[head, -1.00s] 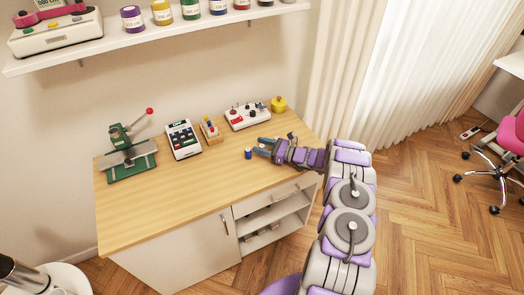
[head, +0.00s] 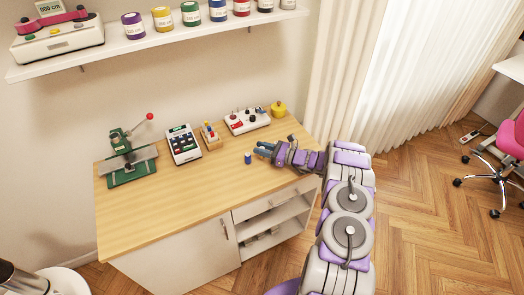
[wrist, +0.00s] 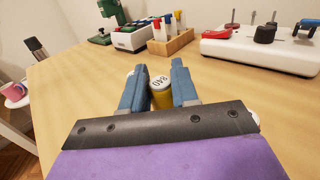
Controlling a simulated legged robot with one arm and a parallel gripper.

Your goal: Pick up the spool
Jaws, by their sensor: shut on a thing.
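A yellow spool with a white top marked 840 (wrist: 160,92) stands between the two blue fingers of my gripper (wrist: 157,68) in the wrist view. My gripper is shut on it, low over the wooden table. In the head view my gripper (head: 264,149) is at the table's right part, and the yellow spool cannot be made out there. A small blue spool (head: 248,158) stands on the table just left of my fingertips. In the wrist view, only a pale bit shows behind the left finger.
The table's front is clear.

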